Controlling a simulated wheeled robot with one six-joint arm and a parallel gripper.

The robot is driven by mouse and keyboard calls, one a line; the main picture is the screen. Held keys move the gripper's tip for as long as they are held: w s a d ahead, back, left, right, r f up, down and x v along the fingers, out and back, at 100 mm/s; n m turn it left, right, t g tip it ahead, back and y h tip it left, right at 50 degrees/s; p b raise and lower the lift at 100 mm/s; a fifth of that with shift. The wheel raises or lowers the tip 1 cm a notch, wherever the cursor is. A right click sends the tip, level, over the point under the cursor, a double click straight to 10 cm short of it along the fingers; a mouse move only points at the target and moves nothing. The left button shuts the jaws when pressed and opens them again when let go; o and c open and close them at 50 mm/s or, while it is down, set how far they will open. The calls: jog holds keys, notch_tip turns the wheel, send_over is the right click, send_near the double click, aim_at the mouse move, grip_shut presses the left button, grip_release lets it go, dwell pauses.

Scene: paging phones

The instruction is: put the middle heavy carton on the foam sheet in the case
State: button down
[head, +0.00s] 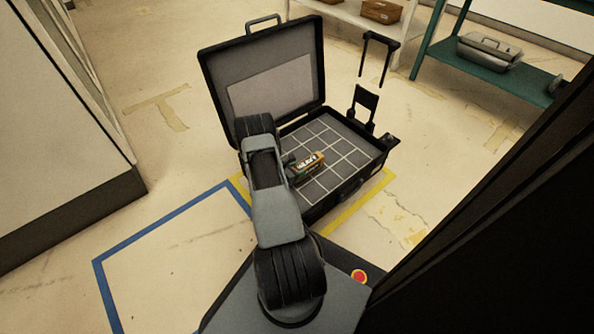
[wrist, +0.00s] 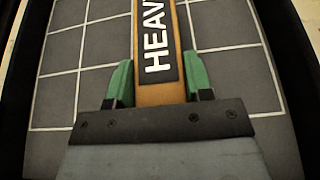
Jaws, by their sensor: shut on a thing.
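A small brown carton with a black label (head: 305,164) is over the gridded foam sheet (head: 350,157) in the open black case (head: 262,65). In the wrist view the carton (wrist: 158,92) shows the white letters "HEAV" on its label; the rest of the word is cut off. My gripper (wrist: 158,84) has its two green fingers shut on the carton, one on each side.
The case lid stands open at the back. A pull handle (head: 378,50) rises behind the case. Shelves with brown boxes (head: 381,11) and a grey case (head: 490,50) stand at the back right.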

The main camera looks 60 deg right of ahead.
jog(key=c, duration=0.5)
grip_release()
jog(key=shift+w+a+r, duration=0.1)
jog(key=shift+a+r, duration=0.15)
jog(key=shift+r, duration=0.05)
jog(key=p+v, duration=0.5)
jog(key=v, duration=0.6)
jog(key=w+a+r+m+y, duration=0.15)
jog(key=a+r+m, duration=0.35)
jog(key=r, duration=0.5)
jog(key=w+a+r+m+y, duration=0.1)
jog(key=a+r+m+y, duration=0.2)
jog(key=a+r, duration=0.5)
jog(key=s+a+r+m+t+y, duration=0.2)
jog(key=a+r, duration=0.3)
jog(key=a, duration=0.1)
jog(key=s+a+r+m+t+y, duration=0.2)
jog(key=a+r+y, duration=0.1)
jog(key=a+r, duration=0.3)
jog(key=s+a+r+m+t+y, duration=0.2)
jog(key=a+r, duration=0.3)
jog(key=a, duration=0.3)
jog(key=shift+s+a+r+t+y, duration=0.15)
jog(key=shift+s+r+t+y, duration=0.1)
jog(key=shift+t+y, duration=0.4)
jog(key=shift+w, duration=0.1)
